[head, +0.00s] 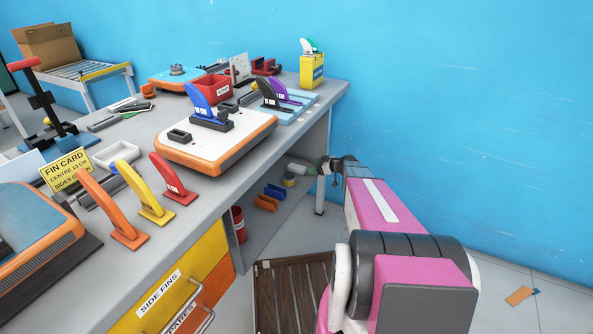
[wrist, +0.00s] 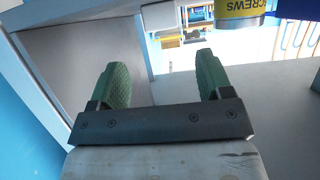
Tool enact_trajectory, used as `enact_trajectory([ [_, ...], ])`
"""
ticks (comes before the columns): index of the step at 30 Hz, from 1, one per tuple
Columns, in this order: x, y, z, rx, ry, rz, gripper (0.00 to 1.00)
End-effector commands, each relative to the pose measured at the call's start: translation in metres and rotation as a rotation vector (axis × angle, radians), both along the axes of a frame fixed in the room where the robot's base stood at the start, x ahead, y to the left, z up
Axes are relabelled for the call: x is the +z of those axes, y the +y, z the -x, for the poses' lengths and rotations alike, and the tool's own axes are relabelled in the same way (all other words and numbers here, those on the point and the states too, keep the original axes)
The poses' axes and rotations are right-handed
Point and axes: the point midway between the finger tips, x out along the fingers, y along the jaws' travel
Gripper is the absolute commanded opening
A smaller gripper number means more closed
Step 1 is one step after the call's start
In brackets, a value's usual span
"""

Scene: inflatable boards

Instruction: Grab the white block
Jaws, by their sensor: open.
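My gripper (wrist: 158,68) shows in the wrist view with its two green fingers spread apart and nothing between them. In the head view my gripper (head: 324,166) is beside the right end of the workbench, below the top. A small whitish piece (head: 298,168) lies just left of it at the lower shelf; I cannot tell for sure that it is the white block. A whitish piece (wrist: 160,16) also shows ahead of the fingers in the wrist view, partly cut off by the frame's top.
The workbench (head: 225,165) holds boards, fins and a red bin (head: 213,88). A yellow container (head: 312,70) stands at its far right corner. A yellow screws tin (wrist: 251,8) is near the right finger. Orange and blue holders (head: 267,203) are on the lower shelf. A blue wall (head: 450,120) bounds the right.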

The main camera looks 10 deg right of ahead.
Motion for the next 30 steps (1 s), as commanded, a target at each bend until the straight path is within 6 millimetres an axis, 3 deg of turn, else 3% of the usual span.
enact_trajectory([
  [4,-0.010,0.019,-0.014,0.003,0.002,0.000,0.72],
  [13,-0.018,0.036,-0.024,0.002,0.002,0.000,0.72],
  [21,-0.032,0.065,-0.043,0.003,0.003,0.000,0.72],
  [30,-0.033,0.069,-0.045,0.000,0.003,0.000,0.69],
])
